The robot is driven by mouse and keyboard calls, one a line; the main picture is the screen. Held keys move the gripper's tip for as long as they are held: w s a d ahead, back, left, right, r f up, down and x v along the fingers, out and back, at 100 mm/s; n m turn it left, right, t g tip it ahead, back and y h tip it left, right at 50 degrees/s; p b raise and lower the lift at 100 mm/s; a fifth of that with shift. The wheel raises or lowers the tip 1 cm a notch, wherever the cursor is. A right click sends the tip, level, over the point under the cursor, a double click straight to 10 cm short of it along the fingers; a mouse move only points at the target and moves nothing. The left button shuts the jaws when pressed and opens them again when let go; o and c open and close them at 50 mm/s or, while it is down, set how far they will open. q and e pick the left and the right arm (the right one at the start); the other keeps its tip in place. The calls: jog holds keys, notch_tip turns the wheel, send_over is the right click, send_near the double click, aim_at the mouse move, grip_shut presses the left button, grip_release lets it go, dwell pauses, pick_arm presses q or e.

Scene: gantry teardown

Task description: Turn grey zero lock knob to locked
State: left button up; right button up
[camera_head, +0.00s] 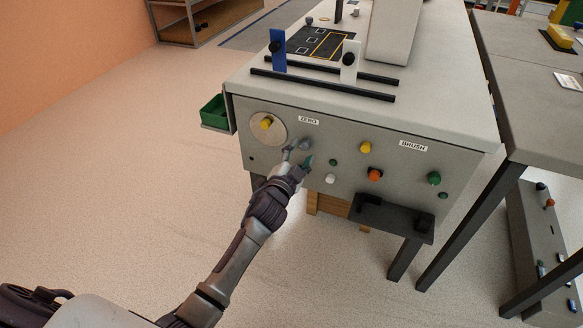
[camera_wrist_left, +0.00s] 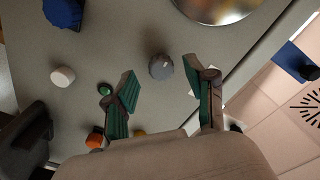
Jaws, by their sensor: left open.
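The grey zero lock knob (camera_head: 305,144) sticks out of the front panel (camera_head: 340,140), just below the ZERO label (camera_head: 308,121). My left gripper (camera_head: 297,158) is open in front of the panel at this knob. In the left wrist view, the grey knob (camera_wrist_left: 160,66) shows between the two green-padded fingertips of the left gripper (camera_wrist_left: 160,70), with a gap on each side. Its depth relative to the tips is hard to judge. I cannot read the knob's turned position. My right gripper is in neither view.
A white button (camera_head: 330,178), a small green one (camera_head: 333,162), a yellow knob (camera_head: 365,147) and an orange knob (camera_head: 375,175) are to the right. A black bracket (camera_head: 393,218) juts out lower right.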

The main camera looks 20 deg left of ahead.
pick_arm(q)
jog(key=s, duration=0.9)
jog(key=shift+s+a, duration=0.15)
jog(key=shift+s, duration=0.1)
